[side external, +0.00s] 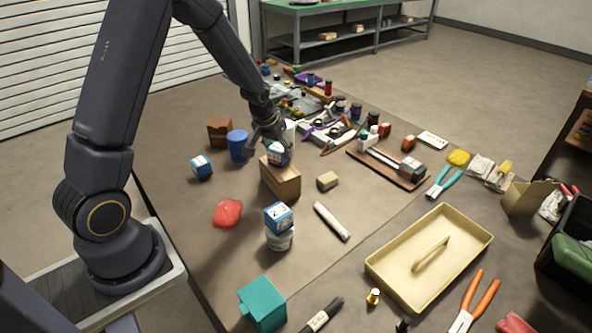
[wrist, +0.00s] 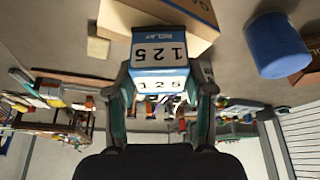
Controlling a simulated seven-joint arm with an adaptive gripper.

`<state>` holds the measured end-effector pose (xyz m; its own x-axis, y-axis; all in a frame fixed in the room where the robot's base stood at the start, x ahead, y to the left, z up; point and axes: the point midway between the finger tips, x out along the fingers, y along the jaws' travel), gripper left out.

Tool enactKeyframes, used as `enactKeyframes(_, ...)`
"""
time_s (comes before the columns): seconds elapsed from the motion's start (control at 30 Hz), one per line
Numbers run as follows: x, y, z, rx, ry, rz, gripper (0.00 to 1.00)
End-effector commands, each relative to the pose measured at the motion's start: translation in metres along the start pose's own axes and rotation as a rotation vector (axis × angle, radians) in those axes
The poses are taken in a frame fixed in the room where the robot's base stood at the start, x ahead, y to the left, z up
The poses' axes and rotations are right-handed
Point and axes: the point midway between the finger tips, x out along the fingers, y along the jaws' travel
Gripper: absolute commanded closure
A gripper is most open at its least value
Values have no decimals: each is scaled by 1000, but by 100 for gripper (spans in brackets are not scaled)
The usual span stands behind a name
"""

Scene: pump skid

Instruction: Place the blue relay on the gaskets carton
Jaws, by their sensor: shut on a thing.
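My gripper (side external: 268,138) is shut on a blue and white relay marked 125 (side external: 279,156), which also shows between the fingers in the wrist view (wrist: 160,52). The relay is at the top of a brown carton (side external: 282,181) in the side view. I cannot tell whether it touches the carton. In the wrist view the carton (wrist: 115,20) lies just beyond the relay, with part of a printed word beginning "GA" on it. The fingers hide part of the relay in the side view.
A similar blue and white box (side external: 279,217) sits on a white jar (side external: 280,240); another (side external: 201,167) stands left, near a blue cup (side external: 238,146) and brown block (side external: 220,132). A small tan block (side external: 327,181) is right of the carton. A yellow tray (side external: 385,265) stands front right.

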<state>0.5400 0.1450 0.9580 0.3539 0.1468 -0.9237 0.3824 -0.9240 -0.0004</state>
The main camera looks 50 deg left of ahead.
Motion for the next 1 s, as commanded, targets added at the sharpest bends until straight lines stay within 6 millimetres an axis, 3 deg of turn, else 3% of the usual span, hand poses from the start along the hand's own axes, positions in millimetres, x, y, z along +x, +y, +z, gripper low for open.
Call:
enactKeyframes(0.23,3,0,1,0,-1,0,88)
enactKeyframes(0.27,3,0,2,0,-1,0,47)
enactKeyframes(0.5,2,0,1,-1,0,0,22)
enactKeyframes(0.83,0,0,0,-1,1,0,22)
enactKeyframes(1.0,-22,0,-2,-1,5,1,22)
